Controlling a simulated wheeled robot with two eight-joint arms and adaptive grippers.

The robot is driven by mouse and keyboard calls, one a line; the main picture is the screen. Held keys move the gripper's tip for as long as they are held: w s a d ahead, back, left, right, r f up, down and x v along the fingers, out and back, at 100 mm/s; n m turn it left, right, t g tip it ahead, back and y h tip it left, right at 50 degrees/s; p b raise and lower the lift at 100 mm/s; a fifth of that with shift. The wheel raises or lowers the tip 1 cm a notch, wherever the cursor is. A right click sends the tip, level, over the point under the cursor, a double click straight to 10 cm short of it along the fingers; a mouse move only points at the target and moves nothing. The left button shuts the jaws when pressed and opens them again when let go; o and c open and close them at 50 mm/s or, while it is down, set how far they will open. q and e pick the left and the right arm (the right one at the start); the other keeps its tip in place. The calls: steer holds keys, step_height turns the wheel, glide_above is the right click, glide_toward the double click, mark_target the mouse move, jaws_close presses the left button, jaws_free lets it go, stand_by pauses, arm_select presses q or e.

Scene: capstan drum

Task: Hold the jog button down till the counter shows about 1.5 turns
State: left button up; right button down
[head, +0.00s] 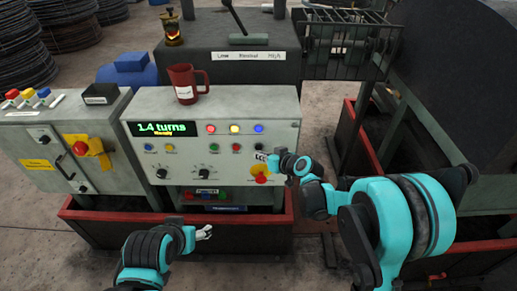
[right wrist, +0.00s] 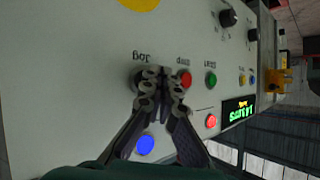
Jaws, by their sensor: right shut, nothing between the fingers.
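The counter (head: 163,129) on the grey console reads 1.4 turns in green, with a small yellow line below. It also shows upside down in the right wrist view (right wrist: 238,112). My right gripper (head: 273,162) is shut and empty at the right part of the console face. In the right wrist view its fingertips (right wrist: 164,74) are at the dark jog button (right wrist: 136,80), under the upside-down Jog label, and partly cover it. I cannot tell how far the button is pressed. My left gripper (head: 204,232) is low in front of the console, away from it; its opening is unclear.
A red emergency button on a yellow plate (head: 261,176) sits just below my right gripper. Red (right wrist: 185,78) and green (right wrist: 211,79) buttons lie beside the jog button. A red mug (head: 184,84) stands on the console top. A red-edged trough (head: 120,215) runs below.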

steer(key=shift+w, duration=0.15)
stand_by(0.5)
steer(key=shift+w, duration=0.3)
steer(key=shift+w, duration=0.4)
stand_by(0.6)
steer(key=shift+s, duration=0.1)
stand_by(0.4)
steer(key=shift+s, duration=0.75)
steer(key=s, duration=0.5)
steer(key=shift+b, duration=0.4)
stand_by(0.6)
